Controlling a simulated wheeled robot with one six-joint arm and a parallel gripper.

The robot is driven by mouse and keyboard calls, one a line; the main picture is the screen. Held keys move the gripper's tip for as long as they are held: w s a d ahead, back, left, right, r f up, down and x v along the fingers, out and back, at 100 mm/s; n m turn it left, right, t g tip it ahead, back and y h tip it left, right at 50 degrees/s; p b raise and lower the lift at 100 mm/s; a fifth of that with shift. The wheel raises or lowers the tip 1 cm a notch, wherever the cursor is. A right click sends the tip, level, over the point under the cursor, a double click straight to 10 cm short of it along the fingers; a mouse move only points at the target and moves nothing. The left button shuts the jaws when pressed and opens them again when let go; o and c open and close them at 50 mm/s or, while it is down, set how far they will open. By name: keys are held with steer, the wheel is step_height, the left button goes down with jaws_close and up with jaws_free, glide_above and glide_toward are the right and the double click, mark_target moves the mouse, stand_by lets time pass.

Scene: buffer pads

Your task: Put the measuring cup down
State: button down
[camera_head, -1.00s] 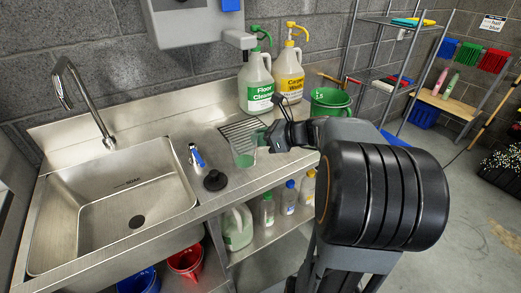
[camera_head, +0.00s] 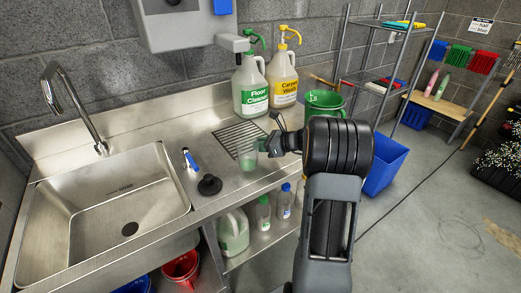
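The measuring cup (camera_head: 248,156) is a clear cup with greenish contents. It is upright at the front of the steel counter (camera_head: 218,192), near the drain grate (camera_head: 240,132). My gripper (camera_head: 264,147) is at the cup's right side, reaching it from the right. The fingers look to be around or against the cup's right side, but they are small and partly hidden, so I cannot tell how firmly they hold. I cannot tell whether the cup's base touches the counter.
A black sink plug (camera_head: 209,185) and a blue-handled tool (camera_head: 190,160) lie left of the cup. Floor cleaner (camera_head: 250,88) and carpet wash (camera_head: 284,77) jugs stand behind, with a green bucket (camera_head: 325,102) to the right. The sink (camera_head: 105,215) is at left.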

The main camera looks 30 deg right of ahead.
steer(key=shift+f, duration=0.85)
steer(key=shift+f, duration=0.2)
steer(key=c, duration=1.2)
jaws_free()
steer(key=shift+o, duration=0.2)
